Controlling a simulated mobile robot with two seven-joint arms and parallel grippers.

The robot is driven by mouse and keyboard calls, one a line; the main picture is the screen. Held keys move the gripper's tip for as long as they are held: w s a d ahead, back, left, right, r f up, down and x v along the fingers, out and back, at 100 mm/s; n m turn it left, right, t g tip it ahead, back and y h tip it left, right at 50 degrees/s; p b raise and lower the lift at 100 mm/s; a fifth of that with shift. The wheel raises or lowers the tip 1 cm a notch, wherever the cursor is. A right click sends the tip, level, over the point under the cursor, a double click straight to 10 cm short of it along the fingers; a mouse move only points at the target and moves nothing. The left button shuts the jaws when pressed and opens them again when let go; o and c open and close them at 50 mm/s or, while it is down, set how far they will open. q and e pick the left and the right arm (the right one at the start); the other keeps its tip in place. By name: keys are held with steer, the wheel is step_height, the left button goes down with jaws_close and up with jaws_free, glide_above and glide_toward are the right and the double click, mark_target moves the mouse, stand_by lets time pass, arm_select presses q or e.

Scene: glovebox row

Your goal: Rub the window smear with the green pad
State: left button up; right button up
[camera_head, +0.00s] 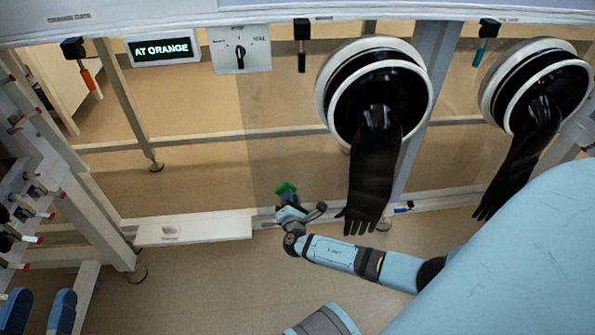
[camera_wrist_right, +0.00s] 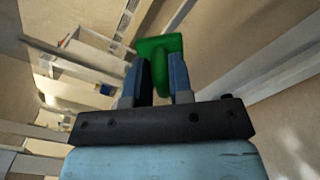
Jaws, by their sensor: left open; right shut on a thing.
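The green pad (camera_head: 287,187) is at the tip of my right gripper (camera_head: 288,199), in front of the lower part of the clear window (camera_head: 290,110). In the right wrist view the green pad (camera_wrist_right: 160,46) sits between the two fingers of my right gripper (camera_wrist_right: 159,80), which is shut on it. I cannot tell whether the pad touches the window. I cannot make out the smear. Two blue fingers at the lower left edge look like my left gripper (camera_head: 38,311), open and empty, far from the pad.
Two round glove ports with hanging black gloves (camera_head: 374,170) (camera_head: 520,150) are right of the pad. A white ledge (camera_head: 195,230) lies left of the pad. A rack (camera_head: 45,165) stands at left.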

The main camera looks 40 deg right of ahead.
steer(key=shift+w+a+r, duration=0.1)
steer(key=shift+w+a, duration=0.25)
steer(key=shift+a, duration=0.1)
steer(key=shift+s, duration=0.15)
steer(key=p+v, duration=0.1)
steer(key=v, duration=0.5)
steer(key=shift+p, duration=0.3)
steer(key=v, duration=0.3)
steer(key=shift+p, duration=0.3)
